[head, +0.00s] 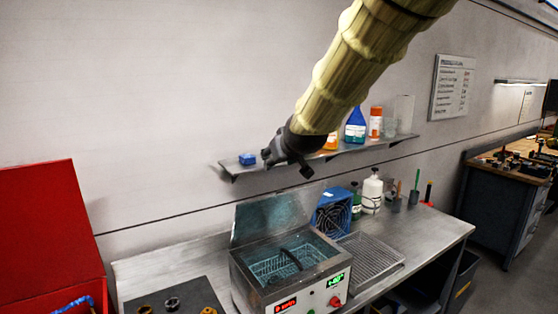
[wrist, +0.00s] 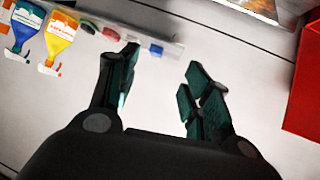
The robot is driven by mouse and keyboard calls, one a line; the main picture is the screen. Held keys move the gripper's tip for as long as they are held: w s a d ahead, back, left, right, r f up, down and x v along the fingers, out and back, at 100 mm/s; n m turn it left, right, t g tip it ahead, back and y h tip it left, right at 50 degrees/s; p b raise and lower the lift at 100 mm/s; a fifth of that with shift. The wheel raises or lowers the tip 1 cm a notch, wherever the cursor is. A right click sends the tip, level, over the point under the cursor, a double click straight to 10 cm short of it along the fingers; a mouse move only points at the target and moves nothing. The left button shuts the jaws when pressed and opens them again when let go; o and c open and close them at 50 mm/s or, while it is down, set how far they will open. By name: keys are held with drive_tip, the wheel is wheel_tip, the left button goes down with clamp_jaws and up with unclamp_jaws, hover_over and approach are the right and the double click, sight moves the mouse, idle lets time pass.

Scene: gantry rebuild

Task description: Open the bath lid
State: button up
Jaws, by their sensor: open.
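The bath (head: 290,272) is a steel box on the bench, with red and green displays and a red knob on its front. Its lid (head: 275,216) stands raised at the back edge, tilted up, and the tank is uncovered. A wire basket (head: 283,264) with a dark handle shows inside. My gripper (head: 287,164) is above and behind the bath, near the wall shelf, apart from the lid. In the wrist view my gripper (wrist: 162,72) has its fingers spread with nothing between them.
The wall shelf (head: 330,152) holds a blue block (head: 247,159) and several bottles close to my gripper. A red case (head: 50,235) stands at left. A blue fan-like unit (head: 333,212), a drain rack (head: 371,258) and a white bottle (head: 372,193) stand right of the bath.

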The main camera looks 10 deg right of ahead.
drive_tip(key=shift+f, duration=0.3)
drive_tip(key=c, duration=0.3)
drive_tip(key=f+m+y+b, duration=0.1)
drive_tip(key=f, duration=0.2)
drive_tip(key=f+y+b, duration=0.1)
drive_tip(key=f, duration=0.2)
drive_tip(key=d+f+m+t+b, duration=0.1)
drive_tip(key=f, duration=0.2)
drive_tip(key=shift+w+f+m+y+b, duration=0.25)
drive_tip(key=shift+w+m+y+b, duration=0.05)
drive_tip(key=shift+y, duration=0.1)
clamp_jaws()
drive_tip(key=m+t+y+b, duration=0.45)
drive_tip(key=m+b, duration=0.25)
drive_tip(key=m, duration=0.2)
approach(288, 202)
drive_tip(key=s+a+f, duration=0.1)
drive_tip(key=a+f, duration=0.3)
drive_tip(key=s+d+m+t, duration=0.1)
drive_tip(key=s+d+f+m+t+b, duration=0.2)
drive_tip(key=d+m, duration=0.1)
drive_tip(key=shift+s+d+t+h, duration=0.1)
drive_tip(key=shift+s+t+h, duration=0.15)
drive_tip(key=shift+s, duration=0.15)
drive_tip(key=shift+s+d+m+t, duration=0.3)
drive_tip(key=shift+d+m, duration=0.1)
drive_tip(key=shift+m, duration=0.1)
drive_tip(key=p+x, duration=0.6)
drive_tip(key=x, duration=0.8)
